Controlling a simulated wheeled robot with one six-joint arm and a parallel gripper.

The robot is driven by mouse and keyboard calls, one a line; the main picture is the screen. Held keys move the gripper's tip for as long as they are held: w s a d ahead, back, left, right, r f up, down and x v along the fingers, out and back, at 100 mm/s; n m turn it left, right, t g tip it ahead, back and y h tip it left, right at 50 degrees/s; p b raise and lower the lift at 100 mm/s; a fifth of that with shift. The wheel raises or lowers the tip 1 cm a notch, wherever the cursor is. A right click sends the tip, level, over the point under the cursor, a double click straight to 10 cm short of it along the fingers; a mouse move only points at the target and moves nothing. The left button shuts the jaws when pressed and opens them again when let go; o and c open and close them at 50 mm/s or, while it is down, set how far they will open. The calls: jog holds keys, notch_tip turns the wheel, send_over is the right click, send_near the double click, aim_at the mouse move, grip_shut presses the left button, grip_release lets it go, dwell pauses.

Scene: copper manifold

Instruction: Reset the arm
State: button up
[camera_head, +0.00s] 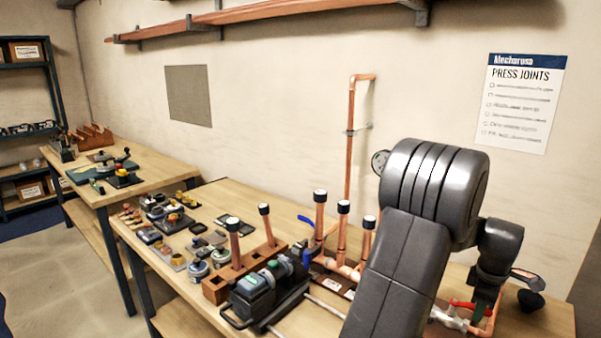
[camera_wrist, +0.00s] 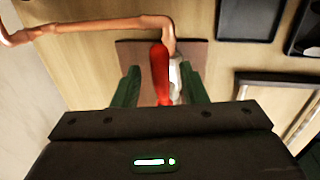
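My gripper (camera_wrist: 160,88) shows in the wrist view with its two green fingers spread apart. A red lever handle (camera_wrist: 160,70) lies between the fingers, with a gap on each side. A silvery valve part (camera_wrist: 176,80) sits beside the handle. In the head view my arm reaches over the right part of the bench, and my gripper (camera_head: 481,300) points down there. The red handle (camera_head: 463,304) shows next to it, with the silvery valve (camera_head: 447,319) just below. My arm hides part of the bench behind it.
A bent copper pipe (camera_wrist: 90,27) runs close to the valve. A tall copper pipe (camera_head: 350,150) rises on the wall behind.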

jog(key=shift+r, duration=0.15)
notch_tip(320, 180, up, 13)
jog(key=s+a+b, duration=0.2)
jog(key=f, duration=0.4)
jog(key=w+d+f+p, duration=0.1)
jog(key=f, duration=0.4)
jog(key=w+d+f+p, duration=0.1)
jog(key=f, duration=0.3)
jog(key=shift+f, duration=0.2)
jog(key=shift+s+a+m, duration=0.35)
jog(key=shift+a+m, duration=0.1)
jog(key=shift+m, duration=0.65)
jog(key=shift+s+a+r, duration=0.1)
jog(key=shift+s+r, duration=0.05)
